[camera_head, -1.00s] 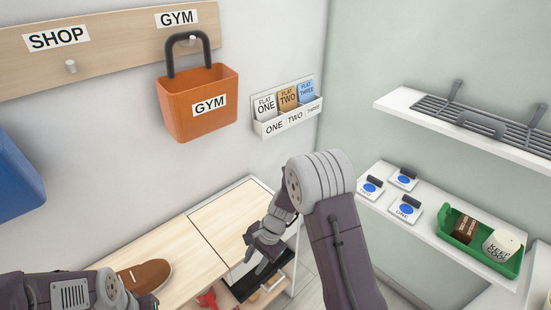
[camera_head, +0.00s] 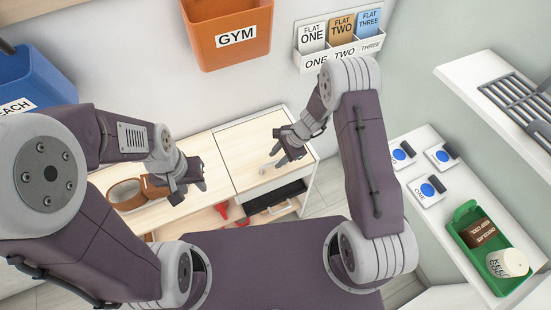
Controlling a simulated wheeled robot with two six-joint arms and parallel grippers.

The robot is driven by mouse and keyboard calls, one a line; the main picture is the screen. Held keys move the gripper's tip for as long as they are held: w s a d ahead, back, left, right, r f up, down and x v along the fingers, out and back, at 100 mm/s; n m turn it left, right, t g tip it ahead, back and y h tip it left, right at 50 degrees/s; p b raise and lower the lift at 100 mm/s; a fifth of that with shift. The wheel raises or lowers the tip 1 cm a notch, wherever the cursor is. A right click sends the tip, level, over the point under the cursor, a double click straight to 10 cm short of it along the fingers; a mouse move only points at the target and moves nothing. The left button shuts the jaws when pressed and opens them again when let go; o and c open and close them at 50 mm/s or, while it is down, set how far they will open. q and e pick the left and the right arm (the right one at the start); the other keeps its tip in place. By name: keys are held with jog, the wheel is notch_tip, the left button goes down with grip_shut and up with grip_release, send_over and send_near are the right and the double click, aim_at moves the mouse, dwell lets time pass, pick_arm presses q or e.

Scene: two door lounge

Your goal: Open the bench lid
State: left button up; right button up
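The bench (camera_head: 160,217) stands against the wall with a pale wooden top. Its right-hand top panel, the lid (camera_head: 240,145), lies flat and closed. A small pale knob (camera_head: 263,170) shows near the lid's front edge. My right gripper (camera_head: 279,150) is above the right part of the lid, close to the knob, with its fingers apart and nothing between them. My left gripper (camera_head: 202,176) is over the bench top to the left of the lid. Its fingers overlap in this view, so its opening is unclear.
A black drawer or tray (camera_head: 275,196) and red items (camera_head: 222,211) are below the top. An orange GYM bin (camera_head: 228,40) hangs above. Shelves with a green tray (camera_head: 470,222) stand at the right.

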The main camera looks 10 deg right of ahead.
jog(key=shift+w+a+f, duration=0.1)
jog(key=shift+a+f, duration=0.15)
jog(key=shift+f, duration=0.4)
jog(key=shift+a+f, duration=0.2)
jog(key=shift+f, duration=0.05)
jog(key=shift+a, duration=0.25)
jog(key=shift+d, duration=0.15)
grip_shut()
dwell(0.4)
